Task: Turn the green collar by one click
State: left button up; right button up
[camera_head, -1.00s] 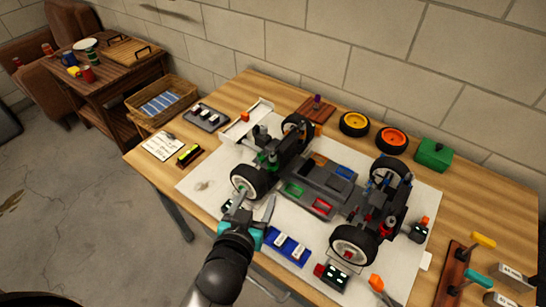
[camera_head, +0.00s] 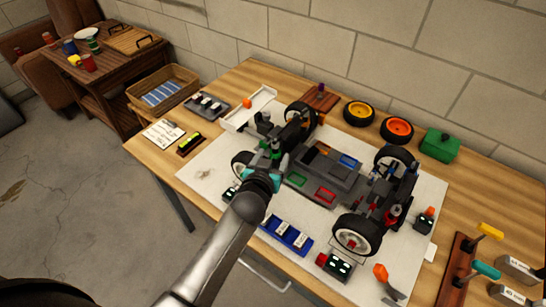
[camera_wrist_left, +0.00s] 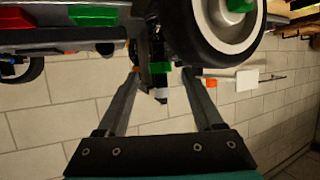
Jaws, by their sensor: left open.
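The RC racecar (camera_head: 322,172) stands on a white mat on the workbench. A green collar (camera_head: 275,154) shows on the shock at its left end, beside the near left wheel. My left gripper (camera_head: 268,168) is at that shock, with its fingertips partly hidden among the car parts. In the left wrist view my left gripper (camera_wrist_left: 160,82) is open, with one finger on each side of the green collar (camera_wrist_left: 160,68) and gaps between. I cannot tell whether the fingers reach its depth. My right gripper is not in view.
The near left wheel (camera_wrist_left: 222,25) is close beside one finger. A blue tray (camera_head: 286,236) lies on the mat in front of the car. Yellow and orange wheels (camera_head: 397,130) and a green box (camera_head: 439,145) stand behind. A tool rack (camera_head: 462,265) is at the right.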

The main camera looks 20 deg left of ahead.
pick_arm(q)
jog(key=shift+w+f, duration=0.2)
jog(key=shift+w, duration=0.25)
grip_shut()
dwell(0.4)
